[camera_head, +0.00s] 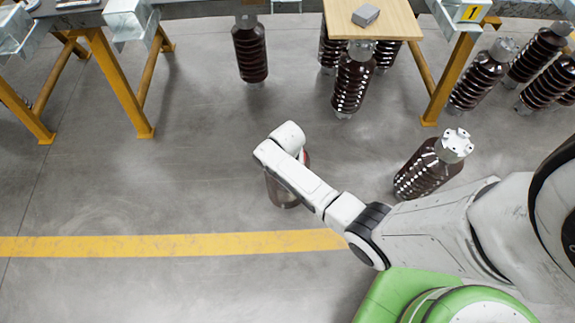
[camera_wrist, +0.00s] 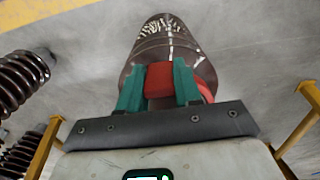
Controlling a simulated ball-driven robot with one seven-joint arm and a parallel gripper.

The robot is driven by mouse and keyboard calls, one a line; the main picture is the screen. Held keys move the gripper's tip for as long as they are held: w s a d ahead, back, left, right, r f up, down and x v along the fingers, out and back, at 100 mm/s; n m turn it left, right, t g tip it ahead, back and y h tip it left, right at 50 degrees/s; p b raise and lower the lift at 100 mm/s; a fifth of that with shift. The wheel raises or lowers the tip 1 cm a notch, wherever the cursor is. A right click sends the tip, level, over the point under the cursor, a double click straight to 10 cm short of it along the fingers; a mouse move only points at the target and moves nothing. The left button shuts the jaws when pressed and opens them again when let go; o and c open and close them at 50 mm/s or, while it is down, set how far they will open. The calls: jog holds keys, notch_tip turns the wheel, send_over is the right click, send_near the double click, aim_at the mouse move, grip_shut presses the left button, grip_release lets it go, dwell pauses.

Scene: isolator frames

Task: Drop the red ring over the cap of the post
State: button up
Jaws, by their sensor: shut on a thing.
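The red ring (camera_wrist: 160,80) shows in the wrist view as a red block between my gripper's fingers, with a curved red piece to its right. My gripper (camera_wrist: 159,76) has two teal fingers shut on that block. A brown, shiny cylinder (camera_wrist: 170,38), which looks like the post, stands right beyond the fingers. In the head view a brown body (camera_head: 281,194) shows below my wrist, with a sliver of red (camera_head: 307,158) beside the wrist. My arm hides the fingers and most of the ring there. I cannot tell whether the ring is around the cap or beside it.
A ribbed brown insulator (camera_head: 428,168) with a pale metal cap stands close to my arm on the right. More insulators (camera_head: 250,50) stand at the back. A wooden-topped table (camera_head: 400,22) has yellow legs. Floor left of my wrist is clear.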

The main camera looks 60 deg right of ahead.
jog(key=shift+f+b, duration=0.4)
jog(key=shift+f, duration=0.15)
jog(key=o, duration=1.1)
jog(key=shift+r, duration=0.15)
notch_tip(320, 180, up, 11)
jog(key=p, duration=0.3)
jog(key=shift+f, duration=0.2)
jog(key=shift+d, duration=0.1)
jog(key=s+a+r+n+p, duration=0.2)
jog(key=s+r+n, duration=0.1)
jog(key=s+r, duration=0.2)
jog(key=s+a+r+n+p, duration=0.2)
jog(key=s+a+r+n, duration=0.1)
jog(key=s+r, duration=0.2)
jog(key=s+a+r+n+t+p, duration=0.1)
jog(key=s+r+n, duration=0.3)
jog(key=r, duration=0.4)
jog(key=shift+s+a+r+p, duration=0.4)
jog(key=shift+s+a+p, duration=0.35)
